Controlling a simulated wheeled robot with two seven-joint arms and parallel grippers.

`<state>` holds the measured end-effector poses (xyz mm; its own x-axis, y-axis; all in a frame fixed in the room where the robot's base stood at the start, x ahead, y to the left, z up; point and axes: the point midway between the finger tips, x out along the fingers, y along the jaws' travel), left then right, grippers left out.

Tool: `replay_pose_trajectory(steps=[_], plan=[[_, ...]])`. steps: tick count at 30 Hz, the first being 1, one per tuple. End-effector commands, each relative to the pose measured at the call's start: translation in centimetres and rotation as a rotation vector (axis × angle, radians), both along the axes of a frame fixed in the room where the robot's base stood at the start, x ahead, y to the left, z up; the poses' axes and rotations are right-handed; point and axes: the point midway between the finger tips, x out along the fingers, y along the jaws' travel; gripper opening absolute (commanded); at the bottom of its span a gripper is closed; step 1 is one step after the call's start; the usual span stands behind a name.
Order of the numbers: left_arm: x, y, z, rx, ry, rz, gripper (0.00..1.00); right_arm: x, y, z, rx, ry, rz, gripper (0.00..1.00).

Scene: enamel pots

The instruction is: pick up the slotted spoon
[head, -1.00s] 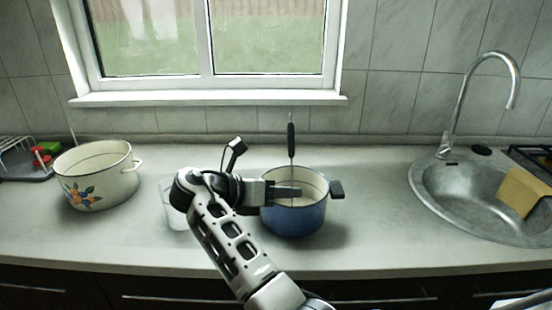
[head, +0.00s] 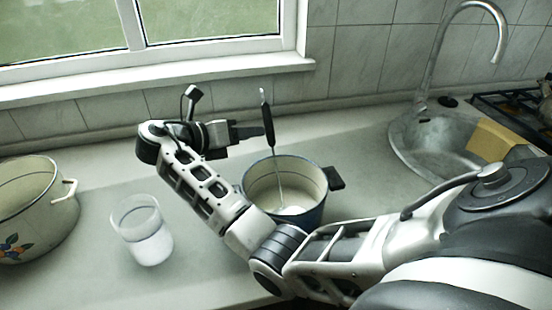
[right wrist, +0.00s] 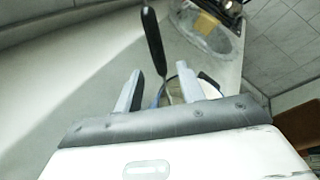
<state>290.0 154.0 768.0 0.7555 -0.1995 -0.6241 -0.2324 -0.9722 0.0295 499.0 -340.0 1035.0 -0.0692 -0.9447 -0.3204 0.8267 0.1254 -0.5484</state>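The slotted spoon stands steeply in the blue pot (head: 311,213), its black handle (head: 267,122) up and its thin metal stem running down to a pale bowl end inside. My right gripper (head: 255,130) is at the height of the handle, just left of it in the head view. In the right wrist view the right gripper (right wrist: 159,72) has its two fingers apart. The spoon's black handle (right wrist: 153,38) shows beyond and between the fingertips, with clear gaps on both sides. My left gripper is not in view.
A glass (head: 143,232) with white contents stands on the counter left of my right arm. A cream pot with painted flowers (head: 42,215) is at the far left. The sink (head: 412,150) is at right, holding a tan board (head: 492,141). The pot's dark side handle (head: 334,178) sticks out right.

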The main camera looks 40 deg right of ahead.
Motion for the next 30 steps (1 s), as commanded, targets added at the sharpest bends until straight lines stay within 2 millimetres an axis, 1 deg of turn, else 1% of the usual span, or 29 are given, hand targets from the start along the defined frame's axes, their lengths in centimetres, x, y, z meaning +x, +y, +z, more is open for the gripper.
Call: replay_pose_trajectory(steps=[1, 3, 8, 13, 18, 21, 26, 27, 29, 30], plan=[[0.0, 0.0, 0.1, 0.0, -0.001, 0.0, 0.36, -0.1, -0.8, -0.2, -0.001, 0.0, -0.001, 0.39], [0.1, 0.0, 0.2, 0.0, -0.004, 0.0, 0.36, -0.1, -1.4, -0.5, 0.0, 0.0, 0.0, 0.39], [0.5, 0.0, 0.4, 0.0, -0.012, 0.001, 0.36, -0.2, -2.3, -0.8, 0.0, -0.001, 0.0, 0.39], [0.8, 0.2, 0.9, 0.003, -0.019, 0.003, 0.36, -0.6, -4.4, -1.9, -0.001, 0.001, -0.002, 0.39], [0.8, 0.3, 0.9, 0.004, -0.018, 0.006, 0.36, -0.7, -6.3, -2.7, 0.0, -0.001, 0.0, 0.39], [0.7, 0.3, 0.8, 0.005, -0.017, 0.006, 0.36, -0.7, -6.7, -2.8, 0.0, -0.001, 0.001, 0.39], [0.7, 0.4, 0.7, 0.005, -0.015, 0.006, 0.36, -0.7, -6.7, -2.8, 0.0, -0.002, 0.001, 0.39], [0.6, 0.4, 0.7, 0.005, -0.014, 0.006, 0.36, -0.7, -6.7, -2.8, 0.0, -0.001, 0.001, 0.36], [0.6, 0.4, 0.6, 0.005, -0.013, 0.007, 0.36, -0.7, -6.7, -2.8, 0.0, -0.001, 0.001, 0.2], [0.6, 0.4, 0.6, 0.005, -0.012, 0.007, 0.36, -0.7, -6.7, -2.8, 0.0, -0.002, 0.001, 0.09]])
